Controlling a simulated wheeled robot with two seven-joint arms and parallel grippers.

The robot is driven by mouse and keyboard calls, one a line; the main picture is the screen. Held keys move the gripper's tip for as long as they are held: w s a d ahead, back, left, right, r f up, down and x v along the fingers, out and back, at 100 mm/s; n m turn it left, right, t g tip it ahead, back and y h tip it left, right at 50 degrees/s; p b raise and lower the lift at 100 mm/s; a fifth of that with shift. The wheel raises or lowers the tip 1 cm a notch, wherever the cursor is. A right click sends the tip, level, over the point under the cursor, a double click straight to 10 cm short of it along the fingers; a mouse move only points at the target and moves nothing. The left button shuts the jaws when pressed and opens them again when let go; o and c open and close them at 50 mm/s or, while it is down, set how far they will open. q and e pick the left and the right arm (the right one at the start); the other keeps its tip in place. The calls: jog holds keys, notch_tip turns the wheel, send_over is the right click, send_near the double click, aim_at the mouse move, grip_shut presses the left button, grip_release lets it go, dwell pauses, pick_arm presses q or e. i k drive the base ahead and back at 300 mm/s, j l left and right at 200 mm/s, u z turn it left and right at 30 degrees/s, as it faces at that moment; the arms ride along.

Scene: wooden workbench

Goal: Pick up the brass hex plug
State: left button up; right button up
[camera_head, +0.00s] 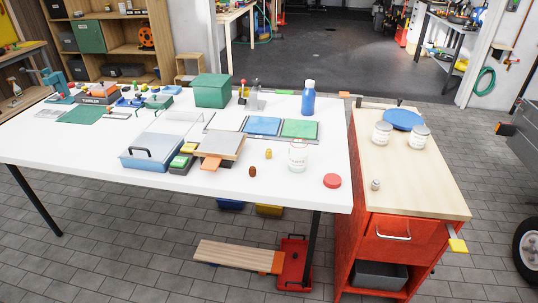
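A small yellow-gold piece (268,153) stands on the white table, left of a clear jar; it looks most like the brass hex plug, but it is too small to make out a hex shape. A small brown piece (252,171) lies in front of it, a little to the left. A small greyish metal piece (375,184) stands on the wooden top of the red cabinet. Neither of my grippers shows in the head view.
The white table (80,155) holds a clear jar (298,156), red lid (332,181), blue-grey bin (150,152), green box (212,90) and blue bottle (308,98).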

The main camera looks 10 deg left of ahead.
aim_at(268, 153)
jog(key=j+z, duration=0.2)
jog(key=z, duration=0.25)
jog(key=j+z, duration=0.2)
jog(key=z, duration=0.25)
jog(key=k+j+z, duration=0.15)
jog(key=j, duration=0.3)
jog(key=j+z, duration=0.15)
jog(key=j, duration=0.25)
jog(key=k+j+z, duration=0.15)
jog(key=j, duration=0.25)
jog(key=k+j+z, duration=0.15)
jog(key=j, duration=0.25)
jog(key=k+j, duration=0.1)
jog(key=j, duration=0.2)
jog(key=k+j, duration=0.15)
jog(key=j, duration=0.15)
jog(key=k+j, duration=0.1)
jog(key=j, duration=0.2)
